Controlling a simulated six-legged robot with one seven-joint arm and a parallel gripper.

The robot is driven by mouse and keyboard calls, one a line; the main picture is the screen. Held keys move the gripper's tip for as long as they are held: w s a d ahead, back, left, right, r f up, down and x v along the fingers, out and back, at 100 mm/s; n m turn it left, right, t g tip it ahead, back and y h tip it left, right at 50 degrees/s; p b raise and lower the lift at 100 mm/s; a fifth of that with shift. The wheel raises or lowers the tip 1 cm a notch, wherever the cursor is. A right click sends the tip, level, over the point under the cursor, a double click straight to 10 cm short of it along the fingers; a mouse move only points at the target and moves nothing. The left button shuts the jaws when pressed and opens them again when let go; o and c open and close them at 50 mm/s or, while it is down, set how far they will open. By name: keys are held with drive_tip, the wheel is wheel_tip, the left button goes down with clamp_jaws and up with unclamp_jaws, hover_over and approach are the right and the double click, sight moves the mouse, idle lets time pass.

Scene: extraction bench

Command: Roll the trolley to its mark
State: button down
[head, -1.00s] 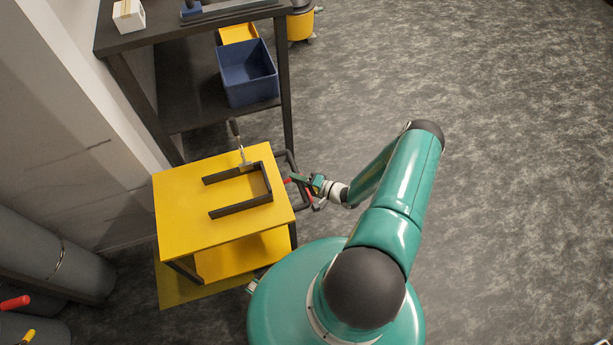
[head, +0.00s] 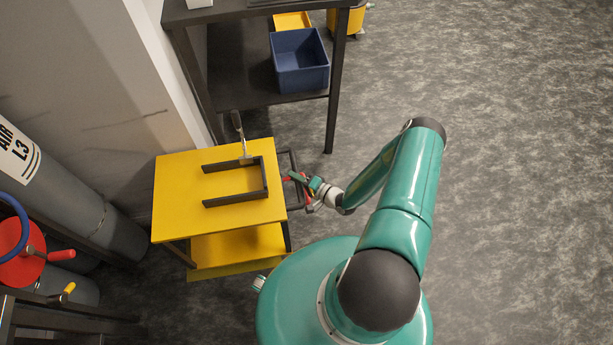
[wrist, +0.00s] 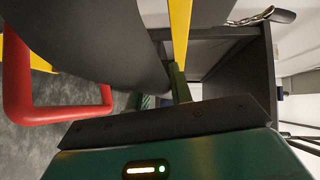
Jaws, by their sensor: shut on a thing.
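The trolley (head: 175,200) has a yellow top, a lower yellow shelf (head: 235,246) and a dark push handle (head: 295,160) on its right side in the head view.
A dark bench (head: 240,85) with a blue bin (head: 300,60) stands behind the trolley, its leg (head: 337,110) near the handle. Grey cylinders (head: 85,205) and a red reel-like thing (head: 18,252) stand at the left by the wall. The floor (head: 500,150) at right is clear.

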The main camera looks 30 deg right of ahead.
sight(279, 183)
drive_tip(key=a, duration=0.2)
drive_tip(key=w+a, duration=0.1)
drive_tip(key=a, duration=0.4)
drive_tip(key=shift+w, duration=0.4)
drive_tip(key=shift+a, duration=0.1)
drive_tip(key=c, duration=1.3)
unclamp_jaws()
drive_tip(key=shift+o, duration=0.2)
drive_tip(key=shift+s+d, duration=0.4)
drive_tip(key=shift+s, duration=0.05)
drive_tip(key=v, duration=1.2)
drive_tip(key=shift+s, duration=0.3)
drive_tip(key=shift+d+r, duration=0.1)
drive_tip(key=shift+d, duration=0.05)
